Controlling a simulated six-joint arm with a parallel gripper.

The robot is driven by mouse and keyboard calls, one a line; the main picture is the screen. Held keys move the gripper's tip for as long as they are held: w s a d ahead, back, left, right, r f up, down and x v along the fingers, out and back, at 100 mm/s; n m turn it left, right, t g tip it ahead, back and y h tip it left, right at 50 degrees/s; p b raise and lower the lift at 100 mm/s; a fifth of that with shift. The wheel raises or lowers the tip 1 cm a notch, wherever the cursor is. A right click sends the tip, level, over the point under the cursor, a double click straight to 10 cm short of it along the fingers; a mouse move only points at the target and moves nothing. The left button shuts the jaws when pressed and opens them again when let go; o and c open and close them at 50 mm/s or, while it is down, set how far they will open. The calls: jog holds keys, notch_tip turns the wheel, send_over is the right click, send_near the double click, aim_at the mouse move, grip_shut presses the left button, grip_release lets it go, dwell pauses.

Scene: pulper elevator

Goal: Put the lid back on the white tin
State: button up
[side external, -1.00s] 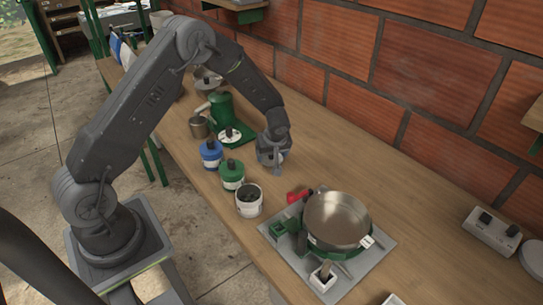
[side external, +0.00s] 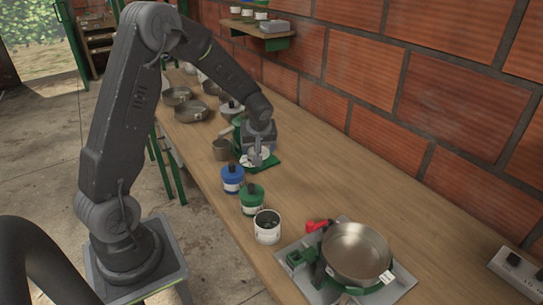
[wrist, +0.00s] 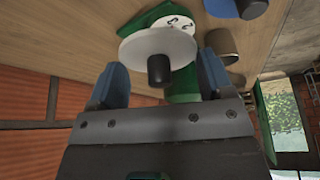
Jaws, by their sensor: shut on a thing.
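The white tin (side external: 267,229) stands open on the bench in the side view, with dark contents. The lid, a white disc (wrist: 138,48) with a black knob (wrist: 160,70), lies between my two fingers in the wrist view. My gripper (side external: 259,158) is shut on this lid, one finger at each side of the disc. In the side view both are over the green base (side external: 287,164), behind the tins and well apart from the white tin. I cannot tell whether the lid is clear of the base.
A blue-lidded tin (side external: 232,180) and a green-lidded tin (side external: 251,200) stand between my gripper and the white tin. A metal cup (side external: 222,150) is left of my gripper. A steel pan (side external: 357,252) sits front right.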

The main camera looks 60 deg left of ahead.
jog(key=shift+s+d+r, duration=0.25)
jog(key=s+d+r, duration=0.1)
jog(key=s+d, duration=0.2)
jog(key=d, duration=0.8)
jog(key=shift+d+r, duration=0.15)
jog(key=shift+m, duration=0.3)
jog(key=s+d, duration=0.3)
jog(key=d, duration=0.2)
jog(key=s+d, duration=0.2)
jog(key=d, duration=0.1)
jog(key=shift+s+r, duration=0.35)
jog(key=shift+d+f, duration=0.1)
jog(key=shift+f, duration=3.05)
jog(key=shift+f, duration=0.15)
jog(key=o, duration=0.9)
